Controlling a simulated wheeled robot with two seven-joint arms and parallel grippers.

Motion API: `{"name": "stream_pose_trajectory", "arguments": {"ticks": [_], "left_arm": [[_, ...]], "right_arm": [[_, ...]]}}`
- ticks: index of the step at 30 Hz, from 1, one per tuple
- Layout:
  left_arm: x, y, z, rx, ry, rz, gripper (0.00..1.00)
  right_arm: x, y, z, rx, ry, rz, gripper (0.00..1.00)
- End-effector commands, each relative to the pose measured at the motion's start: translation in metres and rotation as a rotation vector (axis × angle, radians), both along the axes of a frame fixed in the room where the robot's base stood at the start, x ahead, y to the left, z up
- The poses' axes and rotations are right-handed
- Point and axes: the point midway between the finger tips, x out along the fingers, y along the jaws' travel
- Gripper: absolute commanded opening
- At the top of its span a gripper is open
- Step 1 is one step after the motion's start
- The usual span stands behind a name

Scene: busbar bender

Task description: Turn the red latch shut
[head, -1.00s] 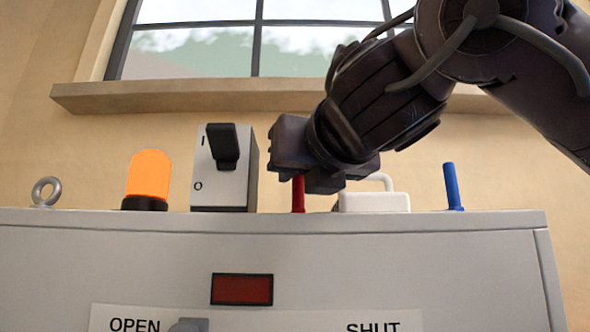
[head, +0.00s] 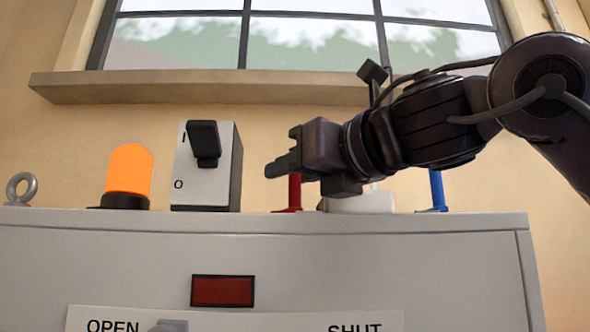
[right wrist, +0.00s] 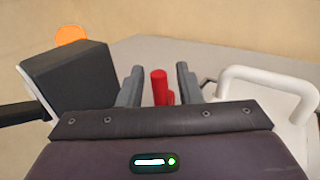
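The red latch (head: 294,192) shows as an upright red post on top of the grey cabinet, partly hidden by my right gripper in the head view. In the right wrist view the red post (right wrist: 160,87) stands between the two fingers, with a gap on each side. My right gripper (right wrist: 158,83) is open around it and not closed on it. In the head view the right gripper (head: 283,166) points left at the post's upper part. A plate (head: 230,322) on the cabinet front reads OPEN at left and SHUT at right, with a grey knob (head: 168,326) near OPEN. My left gripper is out of view.
On the cabinet (head: 400,228), a grey switch box (head: 220,170) and orange lamp (head: 128,170) stand left of the latch, with a metal ring (head: 22,188) farther left. A white handle (right wrist: 270,78) and a blue post (head: 437,190) stand to its right. A window sill (head: 200,88) is behind.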

Motion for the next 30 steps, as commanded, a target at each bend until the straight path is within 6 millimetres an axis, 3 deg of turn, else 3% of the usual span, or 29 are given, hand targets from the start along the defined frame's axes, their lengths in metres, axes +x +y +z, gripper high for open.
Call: {"name": "stream_pose_trajectory", "arguments": {"ticks": [5,18,30], "left_arm": [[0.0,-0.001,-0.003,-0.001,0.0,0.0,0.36],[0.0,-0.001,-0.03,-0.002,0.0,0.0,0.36],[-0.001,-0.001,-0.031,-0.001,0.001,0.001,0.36]], "right_arm": [[-0.004,-0.003,0.0,0.001,-0.002,0.0,0.32],[-0.055,-0.043,-0.002,0.001,-0.002,0.0,0.32],[-0.061,-0.048,0.0,0.0,0.0,0.0,0.33]]}}
